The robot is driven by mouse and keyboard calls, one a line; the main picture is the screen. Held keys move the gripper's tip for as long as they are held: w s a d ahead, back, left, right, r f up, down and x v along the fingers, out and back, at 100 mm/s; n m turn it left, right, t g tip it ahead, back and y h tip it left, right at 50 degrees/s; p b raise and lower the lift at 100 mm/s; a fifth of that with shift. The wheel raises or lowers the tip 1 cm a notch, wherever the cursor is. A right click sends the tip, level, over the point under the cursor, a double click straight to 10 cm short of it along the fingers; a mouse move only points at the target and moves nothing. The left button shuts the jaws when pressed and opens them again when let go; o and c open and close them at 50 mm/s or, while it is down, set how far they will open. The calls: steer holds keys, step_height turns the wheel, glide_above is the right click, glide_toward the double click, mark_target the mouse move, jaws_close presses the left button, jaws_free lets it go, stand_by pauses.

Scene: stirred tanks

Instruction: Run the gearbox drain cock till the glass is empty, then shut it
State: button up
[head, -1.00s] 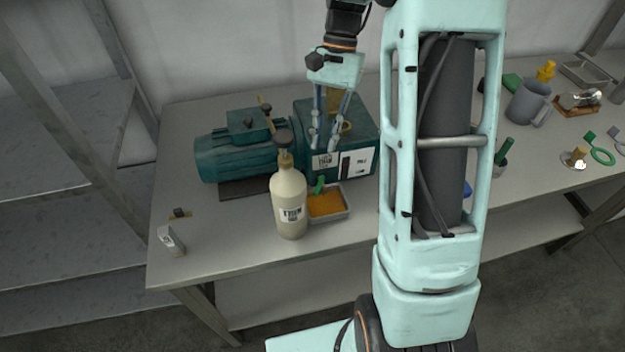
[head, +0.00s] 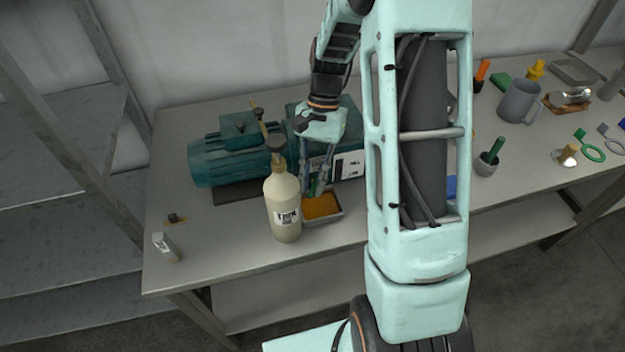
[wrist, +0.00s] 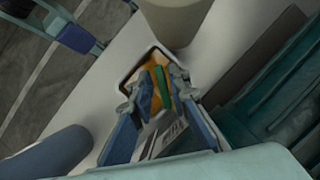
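The dark green gearbox (head: 352,130) stands on the bench with pale labels on its front. The drain cock's green lever (wrist: 161,86) lies between my fingertips in the wrist view, above a shallow tray (head: 341,213) holding orange liquid (head: 322,207). My gripper (head: 315,186) reaches down in front of the gearbox. Its fingers (wrist: 162,82) stand apart on both sides of the lever; firm contact cannot be told. My gripper and arm hide part of the gearbox front, and I cannot make out the sight glass or its level.
A cream bottle (head: 284,205) with a dark top stands close left of the tray. A green motor (head: 225,160) lies behind it. A grey mug (head: 517,101) and a small cup (head: 487,164) stand on the right. The bench's front left is mostly clear.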

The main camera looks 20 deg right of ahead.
jaws_close()
steer(key=shift+s+d+n+h, duration=0.1)
steer(key=shift+d+n+h, duration=0.15)
steer(key=shift+n, duration=0.5)
steer(key=shift+d+n+h, duration=0.1)
steer(key=shift+n+h, duration=0.25)
steer(key=shift+n, duration=0.4)
jaws_free()
steer(key=shift+r, duration=0.1)
steer(key=v, duration=1.2)
steer(key=shift+w, duration=0.25)
